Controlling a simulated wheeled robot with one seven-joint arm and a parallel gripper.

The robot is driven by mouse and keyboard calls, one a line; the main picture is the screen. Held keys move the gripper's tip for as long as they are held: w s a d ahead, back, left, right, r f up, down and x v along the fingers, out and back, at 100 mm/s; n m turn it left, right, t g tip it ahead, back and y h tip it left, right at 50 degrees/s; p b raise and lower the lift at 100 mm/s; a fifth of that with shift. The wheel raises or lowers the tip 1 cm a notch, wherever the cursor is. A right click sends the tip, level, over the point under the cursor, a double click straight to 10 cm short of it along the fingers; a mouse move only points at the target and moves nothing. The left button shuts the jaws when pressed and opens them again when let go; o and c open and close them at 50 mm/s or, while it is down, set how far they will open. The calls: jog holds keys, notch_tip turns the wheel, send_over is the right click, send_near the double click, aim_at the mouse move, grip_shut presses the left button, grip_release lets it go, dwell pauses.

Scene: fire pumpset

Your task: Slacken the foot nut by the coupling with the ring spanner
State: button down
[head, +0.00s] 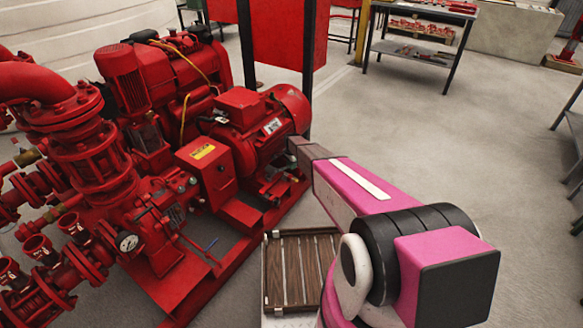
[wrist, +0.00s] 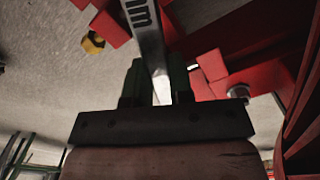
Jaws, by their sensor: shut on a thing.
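In the wrist view my gripper (wrist: 157,78) is shut on the ring spanner (wrist: 146,28), a flat steel bar with dark lettering. The bar runs up out of the top of the picture, so its ring end is hidden. A yellow hex nut (wrist: 93,42) shows left of the spanner, apart from it, beside a red part. A grey bolt head or nut (wrist: 239,92) sits on red metal at the right. I cannot tell which is the foot nut by the coupling. In the head view my arm reaches to the red motor (head: 262,120); gripper and spanner are hidden there.
The red pumpset (head: 90,165) and its base frame fill the left. A slatted wooden tray (head: 268,275) lies in front of the frame. A dark post (head: 308,60) stands behind the motor.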

jog(key=shift+r, duration=1.9)
jog(key=shift+f, duration=0.1)
jog(key=shift+s+d+f+m, duration=0.1)
jog(key=shift+s+f+m, duration=0.1)
jog(key=shift+f, duration=0.4)
jog(key=shift+s+d+f+m, duration=0.1)
jog(key=shift+s+f, duration=0.1)
jog(key=shift+f, duration=0.35)
jog(key=shift+f, duration=1.3)
jog(key=shift+s+d+m, duration=0.15)
jog(key=shift+s+m, duration=0.15)
jog(key=shift+s, duration=0.05)
jog(key=shift+r, duration=0.15)
jog(key=shift+r, duration=2.45)
